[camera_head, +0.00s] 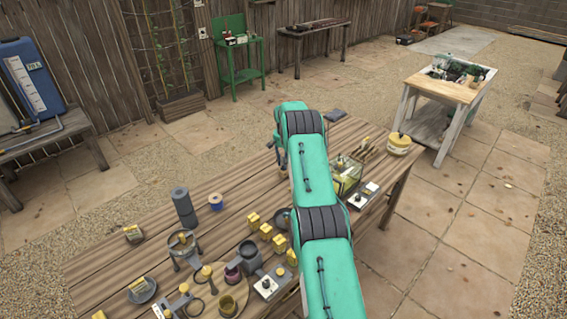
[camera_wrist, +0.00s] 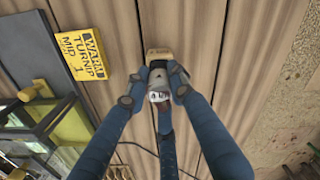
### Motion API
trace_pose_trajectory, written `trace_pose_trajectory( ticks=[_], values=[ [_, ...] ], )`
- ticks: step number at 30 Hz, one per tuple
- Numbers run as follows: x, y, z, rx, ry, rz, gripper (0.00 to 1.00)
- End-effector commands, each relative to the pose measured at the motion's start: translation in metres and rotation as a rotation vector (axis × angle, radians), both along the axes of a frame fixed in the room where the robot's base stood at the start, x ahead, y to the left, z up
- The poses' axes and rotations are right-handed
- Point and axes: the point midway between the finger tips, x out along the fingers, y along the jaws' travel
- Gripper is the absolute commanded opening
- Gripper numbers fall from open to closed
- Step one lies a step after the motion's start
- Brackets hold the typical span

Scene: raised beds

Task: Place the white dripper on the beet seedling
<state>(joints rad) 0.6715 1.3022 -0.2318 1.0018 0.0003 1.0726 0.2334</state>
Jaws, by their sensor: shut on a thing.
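My gripper (camera_wrist: 160,80) shows in the wrist view, its blue fingers closed around a small pale thing with a tan block at its top end. I take this for the white dripper (camera_wrist: 159,96); the fingers hide much of it. It is over the plank table, and I cannot tell its height. In the head view my teal arm reaches across the table and hides the gripper. I cannot pick out the beet seedling.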

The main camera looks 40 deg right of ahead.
Motion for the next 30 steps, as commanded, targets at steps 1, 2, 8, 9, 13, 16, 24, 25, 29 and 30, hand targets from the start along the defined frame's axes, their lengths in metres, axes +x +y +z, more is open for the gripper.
trace_pose_trajectory(
  ticks=[1,2,8,9,13,16,24,25,29,30],
  values=[
    [0.0,0.0,-0.002,0.0,0.0,0.0,0.05],
    [0.0,0.0,-0.002,0.0,0.0,0.0,0.27],
    [0.0,0.0,-0.001,0.0,0.0,0.0,0.42],
    [0.0,0.0,-0.001,0.0,0.0,0.0,0.42],
    [0.0,0.0,-0.001,0.0,0.0,0.0,0.42],
    [0.0,0.0,0.001,0.0,0.0,0.0,0.42],
    [0.0,0.0,0.02,-0.001,-0.001,0.0,0.42],
    [0.001,0.0,0.024,-0.002,-0.001,0.0,0.42],
    [0.001,-0.001,0.044,-0.002,-0.001,0.0,0.42],
    [0.001,-0.001,0.051,-0.002,-0.001,0.0,0.42]
  ],
)
